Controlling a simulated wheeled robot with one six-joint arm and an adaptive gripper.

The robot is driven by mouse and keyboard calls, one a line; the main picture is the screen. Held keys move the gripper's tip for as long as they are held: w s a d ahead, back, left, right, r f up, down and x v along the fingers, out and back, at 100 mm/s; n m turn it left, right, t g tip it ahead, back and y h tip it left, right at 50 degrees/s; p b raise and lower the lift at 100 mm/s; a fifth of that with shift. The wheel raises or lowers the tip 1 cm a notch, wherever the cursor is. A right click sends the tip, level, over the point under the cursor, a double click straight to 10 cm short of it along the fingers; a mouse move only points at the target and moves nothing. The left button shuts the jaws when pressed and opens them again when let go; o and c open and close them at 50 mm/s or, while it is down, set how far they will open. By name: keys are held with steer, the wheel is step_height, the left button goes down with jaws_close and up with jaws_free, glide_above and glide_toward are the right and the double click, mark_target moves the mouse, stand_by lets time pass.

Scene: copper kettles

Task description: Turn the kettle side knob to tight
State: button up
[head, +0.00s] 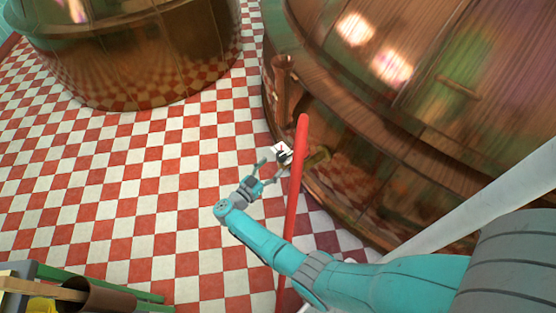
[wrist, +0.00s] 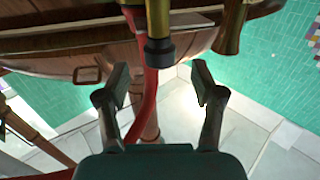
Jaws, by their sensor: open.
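The large copper kettle (head: 380,130) with wood-like bands fills the right of the head view; its side also shows at the top of the wrist view (wrist: 75,50). A small dark round part (head: 285,158), probably the side knob, sits low on it beside a white marked plate (head: 281,147). In the wrist view a brass stem with a black end (wrist: 160,50) stands ahead, between and beyond the fingertips. My gripper (head: 273,166) is open and empty, close to the dark part and apparently apart from it. Its spread fingers (wrist: 162,80) show in the wrist view. The knob's setting is too small to read.
A red pipe (head: 297,170) rises right beside my gripper, and also shows in the wrist view (wrist: 147,105). A second copper kettle (head: 140,50) stands upper left. Crates or shelving (head: 75,290) are at lower left. The checkered floor (head: 130,160) between is clear.

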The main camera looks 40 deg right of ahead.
steer(key=shift+s+a, duration=0.2)
steer(key=shift+a, duration=1.2)
steer(key=shift+s+a, duration=0.15)
steer(key=shift+a, duration=1.2)
steer(key=s+r+n+t+y, duration=0.2)
steer(key=s+r+n+t, duration=0.1)
steer(key=s+t, duration=0.4)
steer(key=s+r+n+t+y, duration=0.2)
steer(key=s+n+t, duration=0.1)
steer(key=s+t, duration=0.35)
steer(key=s+a+r+n+y, duration=0.3)
steer(key=s+r, duration=0.3)
steer(key=s, duration=0.2)
steer(key=s+a+r+n+y, duration=0.4)
steer(key=s+a+r+y, duration=0.1)
steer(key=s, duration=0.3)
steer(key=s+a+r+n+y, duration=0.3)
steer(key=s+r+y, duration=0.2)
steer(key=s+r, duration=0.2)
steer(key=shift+s+a+r+n+g+y, duration=0.3)
steer(key=shift+s+a+g+y, duration=0.15)
steer(key=shift+s, duration=0.45)
